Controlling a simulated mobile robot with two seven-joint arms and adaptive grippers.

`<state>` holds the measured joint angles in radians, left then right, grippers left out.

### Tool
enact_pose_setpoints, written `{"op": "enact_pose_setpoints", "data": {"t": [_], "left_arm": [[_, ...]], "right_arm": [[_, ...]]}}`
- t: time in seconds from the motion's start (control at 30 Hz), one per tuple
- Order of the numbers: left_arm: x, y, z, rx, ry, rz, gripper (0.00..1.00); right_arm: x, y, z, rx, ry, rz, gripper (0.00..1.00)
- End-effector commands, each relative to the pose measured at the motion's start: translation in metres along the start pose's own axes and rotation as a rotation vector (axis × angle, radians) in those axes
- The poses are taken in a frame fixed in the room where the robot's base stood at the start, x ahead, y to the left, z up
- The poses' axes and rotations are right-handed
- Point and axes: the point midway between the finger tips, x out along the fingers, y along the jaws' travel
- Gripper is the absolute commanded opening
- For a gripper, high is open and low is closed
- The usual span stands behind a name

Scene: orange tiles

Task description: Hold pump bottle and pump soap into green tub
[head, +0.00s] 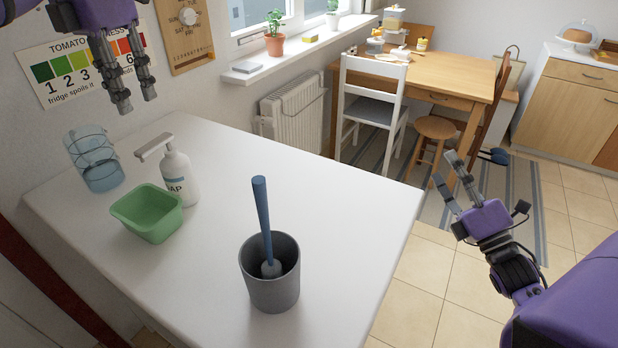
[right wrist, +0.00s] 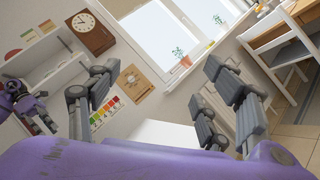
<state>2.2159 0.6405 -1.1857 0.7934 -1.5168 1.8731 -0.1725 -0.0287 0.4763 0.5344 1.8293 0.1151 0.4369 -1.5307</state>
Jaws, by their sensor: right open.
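A white pump bottle (head: 179,178) with a grey pump head stands upright on the white table, its nozzle pointing left. The green tub (head: 148,214) sits in front of it to the left, open side up; the bottle's lower left is close behind the tub's rim. My left gripper (head: 137,100) hangs above and behind the bottle, open and empty, touching nothing. It also shows at the left of the right wrist view (right wrist: 38,118). My right gripper (head: 446,170) is open and empty, beyond the table's right edge; its fingers fill the right wrist view (right wrist: 165,100).
A grey holder (head: 270,285) with a blue-handled brush (head: 262,210) stands at the front. The white table (head: 330,200) is clear to the right of the bottle. A radiator (head: 293,108) is behind.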

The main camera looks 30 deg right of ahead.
Motion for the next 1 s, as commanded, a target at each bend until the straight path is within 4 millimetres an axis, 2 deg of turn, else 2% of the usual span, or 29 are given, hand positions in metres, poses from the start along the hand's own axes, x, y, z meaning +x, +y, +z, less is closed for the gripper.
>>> {"op": "enact_pose_setpoints", "data": {"t": [0.03, 0.2, 0.4, 0.47, 0.5, 0.57, 0.67, 0.8, 0.9, 1.0], "left_arm": [[0.0, 0.0, 0.0, 0.0, 0.0, 0.0, 0.31], [0.0, 0.0, 0.0, 0.0, 0.0, 0.0, 0.31], [0.0, 0.0, 0.0, 0.0, 0.0, 0.0, 0.31], [0.0, 0.0, 0.0, 0.0, 0.0, 0.0, 0.31], [0.0, 0.0, 0.0, 0.0, 0.0, 0.0, 0.31], [0.0, 0.0, 0.0, 0.0, 0.0, 0.0, 0.31], [0.0, 0.0, 0.0, 0.0, 0.0, 0.0, 0.31], [0.0, 0.0, 0.0, 0.0, 0.0, 0.0, 0.31], [0.0, 0.0, 0.0, 0.0, 0.0, 0.0, 0.31], [0.0, 0.0, 0.0, 0.0, 0.0, 0.0, 0.31]], "right_arm": [[0.031, 0.01, -0.015, 0.044, 0.025, 0.019, 0.73], [0.115, 0.038, -0.067, 0.212, 0.118, 0.017, 0.73], [0.199, 0.09, -0.132, 0.332, 0.243, -0.007, 0.73], [0.218, 0.107, -0.157, 0.32, 0.29, -0.008, 0.73], [0.227, 0.118, -0.176, 0.29, 0.326, -0.003, 0.73], [0.234, 0.132, -0.208, 0.211, 0.386, 0.015, 0.73], [0.229, 0.148, -0.266, 0.016, 0.494, 0.083, 0.73], [0.201, 0.159, -0.341, -0.292, 0.627, 0.236, 0.73], [0.176, 0.163, -0.383, -0.481, 0.695, 0.356, 0.73], [0.153, 0.163, -0.413, -0.628, 0.741, 0.461, 0.73]]}}
